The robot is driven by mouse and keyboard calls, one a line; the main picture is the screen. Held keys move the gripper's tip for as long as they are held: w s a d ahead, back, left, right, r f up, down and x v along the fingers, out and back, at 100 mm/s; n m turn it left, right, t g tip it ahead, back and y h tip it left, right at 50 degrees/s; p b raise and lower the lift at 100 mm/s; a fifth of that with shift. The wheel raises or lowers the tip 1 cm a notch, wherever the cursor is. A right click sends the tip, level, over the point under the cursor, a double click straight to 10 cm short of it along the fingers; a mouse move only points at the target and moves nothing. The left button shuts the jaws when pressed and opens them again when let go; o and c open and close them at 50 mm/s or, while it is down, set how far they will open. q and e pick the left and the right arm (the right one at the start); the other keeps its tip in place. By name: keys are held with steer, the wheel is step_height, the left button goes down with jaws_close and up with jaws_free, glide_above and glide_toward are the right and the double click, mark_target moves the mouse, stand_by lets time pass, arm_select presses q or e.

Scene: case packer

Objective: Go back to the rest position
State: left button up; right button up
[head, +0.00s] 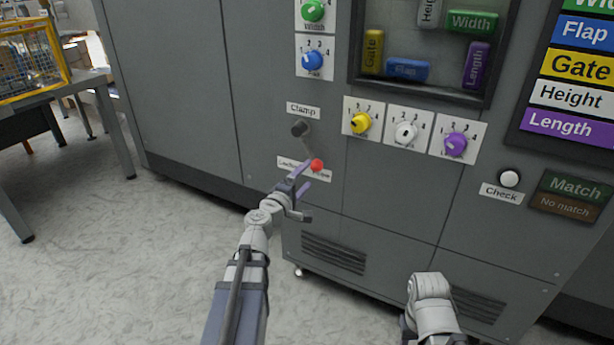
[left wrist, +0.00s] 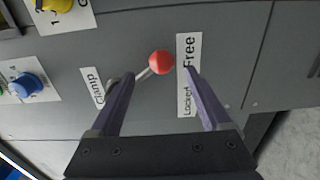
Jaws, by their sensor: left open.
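My left gripper (head: 304,179) is open in front of the grey cabinet, close to the clamp lever's red knob (head: 317,165). In the left wrist view the red knob (left wrist: 161,62) shows just beyond and between the spread fingertips of the gripper (left wrist: 159,76); nothing is held. Whether a finger touches the knob cannot be told. The lever slants down and right from its dark pivot (head: 300,128), and the knob is toward the "Free" end of the label (left wrist: 188,75). Only a link of my right arm shows at the lower right; its gripper is out of view.
The cabinet carries yellow (head: 361,123), white (head: 405,132), purple (head: 455,144) and blue (head: 312,60) dials. A white check button (head: 509,178) is at the right, by the match panel (head: 570,197). A table (head: 60,92) stands at the left; open floor (head: 130,260) lies before it.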

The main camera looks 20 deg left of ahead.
arm_select(q)
steer(key=s+d+f+m+g+h, duration=0.1)
steer(key=d+f+m+g+h, duration=0.2)
steer(key=d, duration=0.5)
steer(key=s+d+f+m+g+h, duration=0.1)
steer(key=d+f+m+g+h, duration=0.15)
steer(key=d+m, duration=0.4)
steer(key=s+d+f+m+g+p, duration=0.1)
steer(key=s+d+f+m+g, duration=0.3)
steer(key=d, duration=0.3)
steer(key=s+d+f+m+g+p, duration=0.1)
steer(key=s+d+f+m+g, duration=0.15)
steer(key=s+d+f, duration=0.35)
steer(key=s+a+f+m+g+y, duration=0.1)
steer(key=s+f+m+g+y, duration=0.2)
steer(key=s, duration=0.4)
steer(key=s+f+m+g+y, duration=0.1)
steer(key=s+m+g+y, duration=0.15)
steer(key=s+y, duration=0.3)
step_height(320, 180, up, 38)
steer(key=p, duration=3.8)
steer(key=shift+s+r+g+h+p, duration=0.15)
steer(key=shift+s+g+h+p, duration=0.1)
steer(key=shift+g+h+p, duration=0.1)
